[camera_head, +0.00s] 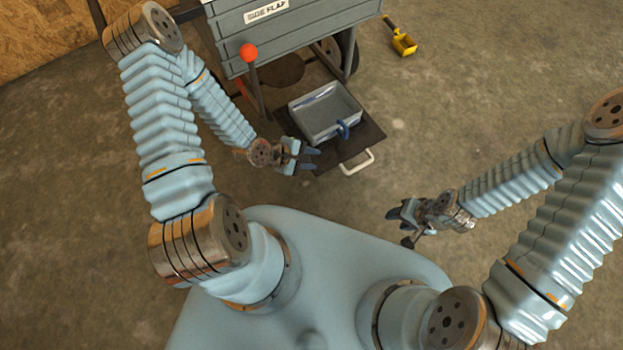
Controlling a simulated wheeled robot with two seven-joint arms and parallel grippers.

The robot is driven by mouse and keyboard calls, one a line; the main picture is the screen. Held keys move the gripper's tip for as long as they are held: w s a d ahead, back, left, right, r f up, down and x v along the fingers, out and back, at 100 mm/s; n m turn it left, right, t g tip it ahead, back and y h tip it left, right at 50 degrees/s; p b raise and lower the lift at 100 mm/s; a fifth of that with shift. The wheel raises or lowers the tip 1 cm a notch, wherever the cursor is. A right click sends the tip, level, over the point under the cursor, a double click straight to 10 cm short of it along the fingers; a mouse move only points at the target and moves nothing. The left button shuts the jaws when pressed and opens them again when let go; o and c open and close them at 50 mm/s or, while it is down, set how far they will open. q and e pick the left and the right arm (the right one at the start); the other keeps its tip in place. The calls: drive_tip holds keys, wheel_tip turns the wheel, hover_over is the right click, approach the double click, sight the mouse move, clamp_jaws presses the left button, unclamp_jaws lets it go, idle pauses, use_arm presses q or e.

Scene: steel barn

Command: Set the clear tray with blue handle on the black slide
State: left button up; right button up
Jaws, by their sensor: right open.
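The clear tray (328,112), grey and see-through with a blue handle (343,130) on its near side, appears to rest on the black slide (366,135). The slide sticks out below the grey machine, and its white pull handle (357,163) is at the near right end. My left gripper (311,160) is at the slide's near left edge, left of and below the tray handle and apart from it. Its fingers look spread and empty. My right gripper (397,222) is open and empty over the floor, below and right of the slide.
The grey machine (300,30) with a labelled flap stands behind the slide. A lever with a red knob (249,53) rises at its left, near my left arm. A yellow scoop (403,43) lies on the floor at the upper right.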

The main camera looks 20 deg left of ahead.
use_arm(q)
drive_tip(key=s+d+m+g+y, duration=0.2)
drive_tip(key=s+m+g, duration=0.3)
drive_tip(key=m, duration=0.9)
drive_tip(key=s+d, duration=0.1)
drive_tip(key=s, duration=0.2)
drive_tip(key=shift+s+d+f+y, duration=0.25)
drive_tip(key=shift+d+f+y, duration=0.1)
drive_tip(key=shift+d+y, duration=0.05)
